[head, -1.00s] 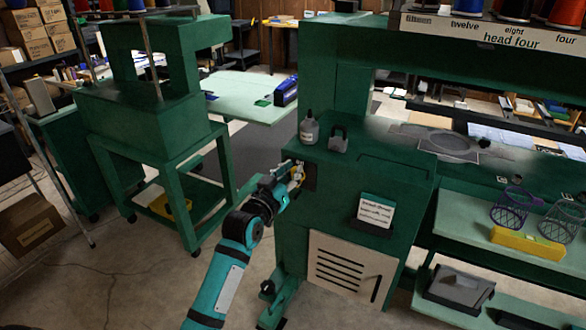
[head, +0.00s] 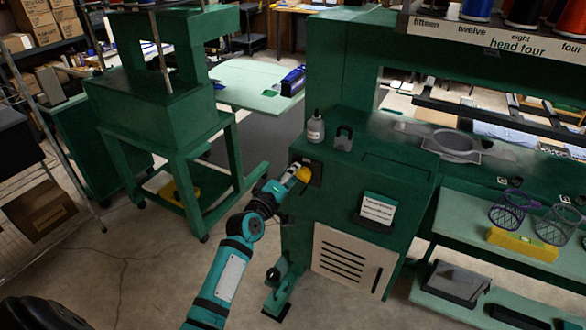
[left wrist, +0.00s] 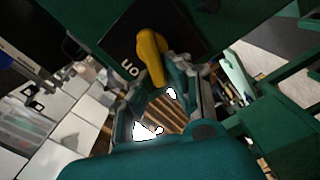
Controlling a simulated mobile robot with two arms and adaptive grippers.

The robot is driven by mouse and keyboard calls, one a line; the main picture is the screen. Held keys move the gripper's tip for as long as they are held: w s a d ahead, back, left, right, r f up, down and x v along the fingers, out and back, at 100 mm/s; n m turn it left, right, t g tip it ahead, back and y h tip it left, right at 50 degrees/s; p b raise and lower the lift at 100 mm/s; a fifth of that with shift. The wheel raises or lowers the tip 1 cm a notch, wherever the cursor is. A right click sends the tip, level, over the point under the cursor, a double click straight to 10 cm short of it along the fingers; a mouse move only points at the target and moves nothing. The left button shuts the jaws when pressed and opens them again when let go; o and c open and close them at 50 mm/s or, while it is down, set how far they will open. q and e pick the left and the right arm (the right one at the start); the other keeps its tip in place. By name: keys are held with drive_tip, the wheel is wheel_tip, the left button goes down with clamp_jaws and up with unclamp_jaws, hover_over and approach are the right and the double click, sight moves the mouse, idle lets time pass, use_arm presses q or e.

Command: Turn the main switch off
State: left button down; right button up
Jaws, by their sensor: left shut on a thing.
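The main switch has a yellow handle (head: 303,174) on a dark plate (head: 315,172), on the upper left of the green machine's front. In the left wrist view, the yellow handle (left wrist: 151,54) stands out from the dark plate (left wrist: 184,22), with white lettering beside it that seems to read "on" upside down. My left gripper (head: 295,177) reaches the handle from the left and is shut on it. In the left wrist view, the gripper's fingers (left wrist: 166,80) sit on both sides of the handle's near end. The fingertips partly hide the handle in the head view. My right gripper is not in view.
On the machine top (head: 385,150) stand a small bottle (head: 315,129) and a dark padlock (head: 343,138). A printed card (head: 377,209) is on its front. A green stand (head: 165,130) is to the left. Open floor (head: 110,255) lies in front of it.

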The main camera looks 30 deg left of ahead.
use_arm(q)
drive_tip(key=n, duration=0.4)
drive_tip(key=shift+a+f+n+p, duration=0.15)
drive_tip(key=shift+f+n+p, duration=0.15)
drive_tip(key=shift+f+n, duration=0.1)
idle(0.4)
drive_tip(key=c, duration=1.3)
unclamp_jaws()
drive_tip(key=shift+w+f, duration=0.1)
drive_tip(key=shift+f, duration=0.05)
drive_tip(key=s, duration=1.2)
drive_tip(key=shift+f, duration=0.1)
